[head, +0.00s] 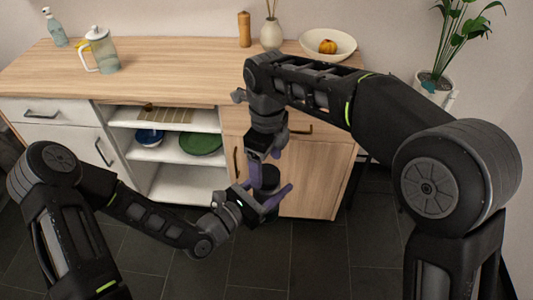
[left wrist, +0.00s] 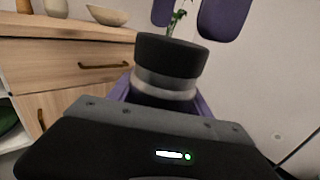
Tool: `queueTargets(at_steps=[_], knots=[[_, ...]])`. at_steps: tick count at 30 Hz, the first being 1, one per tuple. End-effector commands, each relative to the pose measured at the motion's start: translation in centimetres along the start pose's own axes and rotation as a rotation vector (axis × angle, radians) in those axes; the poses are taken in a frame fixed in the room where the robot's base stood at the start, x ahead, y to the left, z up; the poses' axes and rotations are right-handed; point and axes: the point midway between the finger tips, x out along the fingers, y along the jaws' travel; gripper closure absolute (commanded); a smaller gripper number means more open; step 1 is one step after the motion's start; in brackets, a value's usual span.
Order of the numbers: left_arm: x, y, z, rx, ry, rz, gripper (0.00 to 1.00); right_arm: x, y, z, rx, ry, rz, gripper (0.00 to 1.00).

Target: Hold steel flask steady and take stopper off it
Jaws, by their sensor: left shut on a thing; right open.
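The steel flask (left wrist: 165,88) shows in the left wrist view as a light metal band under a wide black stopper (left wrist: 172,55). The stopper sits on the flask's top. In the head view the dark stopper (head: 270,178) shows between my grippers, and most of the flask is hidden. My left gripper (head: 268,203) is shut on the flask, with its purple fingers on either side of the body. My right gripper (head: 268,160) points down from above and is open. Its two purple fingers (left wrist: 192,18) hang above the stopper in the left wrist view, apart from it there.
A wooden-topped cabinet (head: 170,75) stands behind, with open shelves holding a green plate (head: 201,143) and a blue bowl (head: 149,137). A jug (head: 101,52), vase (head: 271,35) and bowl (head: 328,43) stand on top. A potted plant (head: 433,87) is at right.

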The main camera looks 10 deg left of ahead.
Motion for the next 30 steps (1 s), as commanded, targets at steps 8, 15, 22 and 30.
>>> queueTargets(at_steps=[8, 15, 22, 30], knots=[[0.0, 0.0, 0.1, 0.001, -0.002, 0.000, 1.00, 3.7, 0.0, -0.1, 0.000, 0.002, 0.002, 0.22], [0.0, 0.0, 0.1, 0.001, -0.002, 0.000, 1.00, 4.3, 0.0, 0.0, -0.001, 0.000, 0.001, 0.22], [0.0, 0.0, 0.1, 0.001, -0.002, 0.000, 1.00, 4.2, 0.0, 0.0, -0.001, 0.000, 0.001, 0.30], [0.0, 0.0, 0.1, 0.001, -0.002, 0.000, 1.00, 4.2, 0.0, 0.0, -0.001, 0.000, 0.001, 0.52]])
